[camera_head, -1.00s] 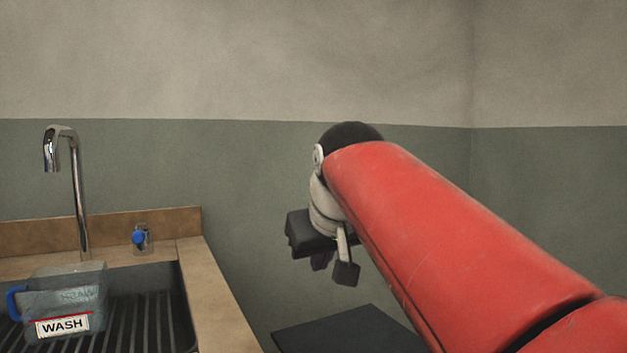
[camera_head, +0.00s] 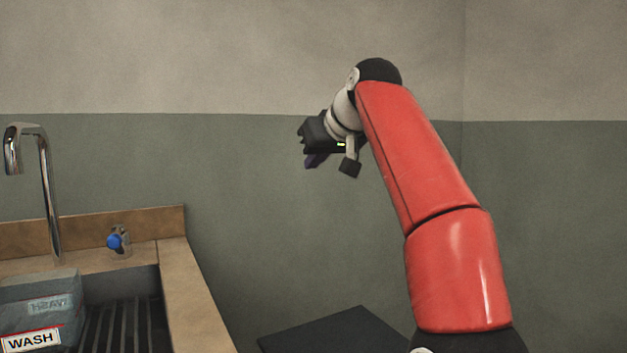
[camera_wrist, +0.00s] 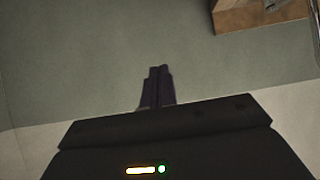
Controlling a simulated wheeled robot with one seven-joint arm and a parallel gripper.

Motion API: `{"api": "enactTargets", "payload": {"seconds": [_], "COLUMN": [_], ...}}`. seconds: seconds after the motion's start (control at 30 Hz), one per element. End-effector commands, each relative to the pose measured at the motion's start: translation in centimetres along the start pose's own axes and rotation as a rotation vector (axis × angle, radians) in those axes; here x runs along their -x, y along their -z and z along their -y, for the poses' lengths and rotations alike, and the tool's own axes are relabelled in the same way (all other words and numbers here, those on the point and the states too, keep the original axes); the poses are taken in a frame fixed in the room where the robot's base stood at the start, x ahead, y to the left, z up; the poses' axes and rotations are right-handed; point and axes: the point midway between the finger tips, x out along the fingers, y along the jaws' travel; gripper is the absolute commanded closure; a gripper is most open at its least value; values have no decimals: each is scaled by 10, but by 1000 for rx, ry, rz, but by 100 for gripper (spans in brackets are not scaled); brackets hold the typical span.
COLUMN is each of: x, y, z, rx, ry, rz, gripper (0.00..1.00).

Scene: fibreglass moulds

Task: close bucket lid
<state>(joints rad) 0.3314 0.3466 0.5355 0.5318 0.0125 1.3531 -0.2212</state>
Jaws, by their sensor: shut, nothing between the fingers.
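No bucket can be clearly made out. A translucent grey container (camera_head: 45,300) labelled WASH stands in the sink at the lower left, cut off by the picture edge.
The sink (camera_head: 140,315) has a dark ribbed basin and a tan wooden surround (camera_head: 195,300). A chrome tap (camera_head: 45,190) and a blue-knobbed fitting (camera_head: 118,241) stand at its back. The wrist view shows wall and a wooden edge (camera_wrist: 258,15). Space around my gripper is clear.

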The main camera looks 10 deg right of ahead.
Motion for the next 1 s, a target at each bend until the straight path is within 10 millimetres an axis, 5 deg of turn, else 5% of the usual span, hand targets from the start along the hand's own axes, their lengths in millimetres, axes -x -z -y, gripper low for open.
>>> {"api": "enactTargets", "payload": {"seconds": [0.23, 0.6, 1.0], "x": [-58, -34, -29], "y": [-1, -26, -31], "z": [1, -1, 0], "rx": [0, -1, 1], "ry": [3, -5, -1], "rz": [3, -1, -1], "gripper": [100, 100, 100]}}
